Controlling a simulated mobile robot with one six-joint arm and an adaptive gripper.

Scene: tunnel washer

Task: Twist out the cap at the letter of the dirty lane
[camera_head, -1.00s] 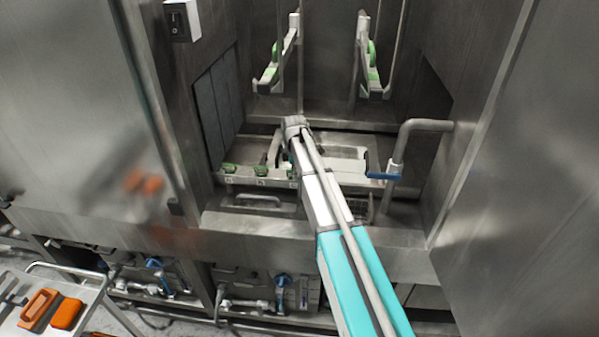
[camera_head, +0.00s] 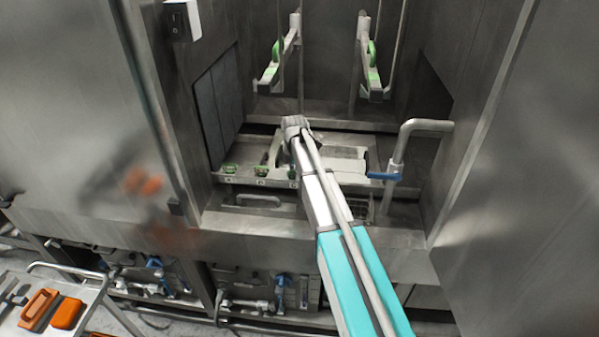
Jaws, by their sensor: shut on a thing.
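A pale rail (camera_head: 245,181) runs along the front of the washer's tub, with small green caps on it. The left cap (camera_head: 230,168) and the middle cap (camera_head: 261,170) stand clear of my arm. A third cap (camera_head: 292,173) shows beside my arm's left edge. The letters below the caps are too small to read. My gripper (camera_head: 290,160) is down at the third cap, below my wrist, and is shut on it. My arm hides most of the fingers and part of that cap, so its turn cannot be seen.
A blue-handled valve (camera_head: 384,176) on a bent pipe (camera_head: 425,126) stands right of my arm. Two arms with green parts (camera_head: 270,75) (camera_head: 373,75) hang above. Steel walls close both sides. A trolley (camera_head: 20,318) with orange items (camera_head: 67,313) is at lower left.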

